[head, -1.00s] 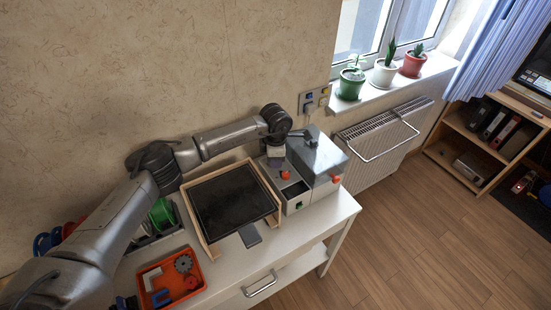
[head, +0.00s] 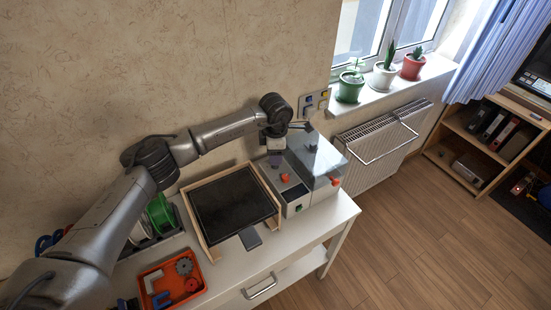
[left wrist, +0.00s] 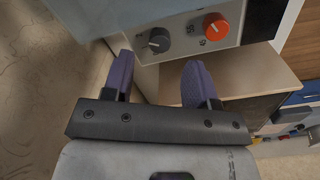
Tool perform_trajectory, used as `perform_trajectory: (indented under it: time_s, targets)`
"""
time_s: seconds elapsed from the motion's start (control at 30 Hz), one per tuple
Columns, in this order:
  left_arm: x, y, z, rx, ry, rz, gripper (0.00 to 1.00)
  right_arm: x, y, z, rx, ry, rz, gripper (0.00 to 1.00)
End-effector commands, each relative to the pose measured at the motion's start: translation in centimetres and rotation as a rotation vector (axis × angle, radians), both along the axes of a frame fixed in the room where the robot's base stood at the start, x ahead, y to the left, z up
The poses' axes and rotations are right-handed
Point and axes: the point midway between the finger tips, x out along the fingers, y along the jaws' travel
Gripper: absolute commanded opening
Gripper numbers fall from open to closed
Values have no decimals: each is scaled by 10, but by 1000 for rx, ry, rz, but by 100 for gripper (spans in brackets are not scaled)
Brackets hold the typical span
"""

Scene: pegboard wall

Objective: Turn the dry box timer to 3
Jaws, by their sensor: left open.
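The dry box (head: 318,160), a grey box with a clear lid, stands at the right end of the white table. In the left wrist view its panel (left wrist: 185,50) carries a dark grey knob (left wrist: 157,41) and an orange knob (left wrist: 215,27) with numbers beside it. I cannot read which knob is the timer. My left gripper (head: 274,160) is above the left part of the box. In the wrist view the purple fingers of the left gripper (left wrist: 158,78) are apart and empty, with the grey knob beyond the gap, not gripped. My right gripper is out of view.
A black bed in a wooden frame (head: 197,221) is left of the box. An orange tray of parts (head: 147,290) and a green spool (head: 160,214) are farther left. Wall sockets (head: 314,101) are close behind the box. The floor at right is clear.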

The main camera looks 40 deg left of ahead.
Motion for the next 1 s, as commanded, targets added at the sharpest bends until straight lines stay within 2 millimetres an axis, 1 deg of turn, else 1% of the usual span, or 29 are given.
perform_trajectory:
  time_s: [0.03, 0.2, 0.3, 0.43, 0.63, 1.0]
  targets:
    - [0, 0, 14, 0, -4, -1, 53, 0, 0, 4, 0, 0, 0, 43]
    - [0, 0, 46, 0, -3, 1, 53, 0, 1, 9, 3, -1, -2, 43]
    - [-1, -1, 62, 0, -3, 1, 53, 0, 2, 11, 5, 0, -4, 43]
    - [-1, -1, 78, -1, -2, 1, 53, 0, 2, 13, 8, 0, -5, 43]
    - [-1, -1, 90, -1, -1, 1, 53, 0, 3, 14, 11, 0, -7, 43]
    - [-2, -1, 93, 0, 0, 1, 53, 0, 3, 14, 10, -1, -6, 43]
